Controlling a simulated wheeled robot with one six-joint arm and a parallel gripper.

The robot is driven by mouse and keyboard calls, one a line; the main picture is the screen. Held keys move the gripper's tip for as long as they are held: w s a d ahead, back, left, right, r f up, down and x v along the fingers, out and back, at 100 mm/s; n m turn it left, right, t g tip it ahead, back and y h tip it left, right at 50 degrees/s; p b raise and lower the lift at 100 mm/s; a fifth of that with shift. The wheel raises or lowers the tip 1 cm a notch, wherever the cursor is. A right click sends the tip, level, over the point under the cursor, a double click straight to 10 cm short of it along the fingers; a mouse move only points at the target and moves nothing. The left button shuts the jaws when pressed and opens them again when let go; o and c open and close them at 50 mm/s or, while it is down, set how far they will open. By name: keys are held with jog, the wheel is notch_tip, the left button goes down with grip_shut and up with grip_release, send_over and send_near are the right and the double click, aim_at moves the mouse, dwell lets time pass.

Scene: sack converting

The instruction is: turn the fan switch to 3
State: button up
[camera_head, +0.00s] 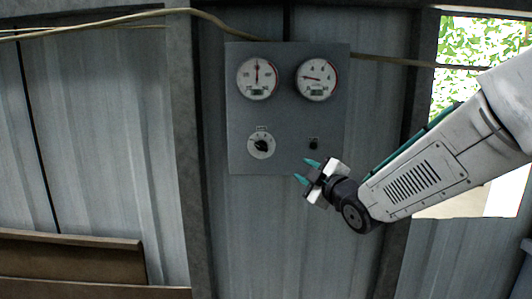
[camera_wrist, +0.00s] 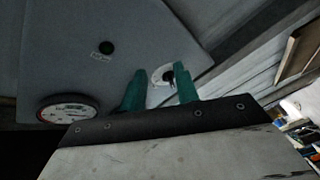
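The fan switch (camera_head: 261,145) is a black rotary knob on a round white dial at the lower left of a grey wall panel (camera_head: 285,115). Its pointer setting is too small to read. My gripper (camera_head: 306,171) is open and empty, to the lower right of the knob and apart from it. In the wrist view, the knob (camera_wrist: 168,76) shows between the two teal fingertips (camera_wrist: 160,88), beyond them; its dial is partly hidden by a finger.
Two round gauges (camera_head: 257,78) (camera_head: 316,79) sit at the top of the panel. A small black button (camera_head: 313,144) is at its lower right. A cable (camera_head: 150,15) runs along the wall above. Brown boards (camera_head: 75,260) stand at the lower left. The space before the panel looks clear.

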aim_at(263, 149)
jog(key=w+a+r+n+y, duration=0.1)
jog(key=w+a+y, duration=0.1)
jog(key=a, duration=0.1)
jog(key=w+a+r+n+y, duration=0.1)
jog(key=w+a+n+y, duration=0.1)
jog(key=a, duration=0.2)
jog(key=w+a+r+n+y, duration=0.1)
jog(key=w+a+n+y, duration=0.1)
jog(key=a, duration=0.1)
jog(key=shift+a+r+t, duration=0.2)
jog(key=shift+r+t, duration=0.1)
jog(key=shift+r, duration=0.05)
grip_shut()
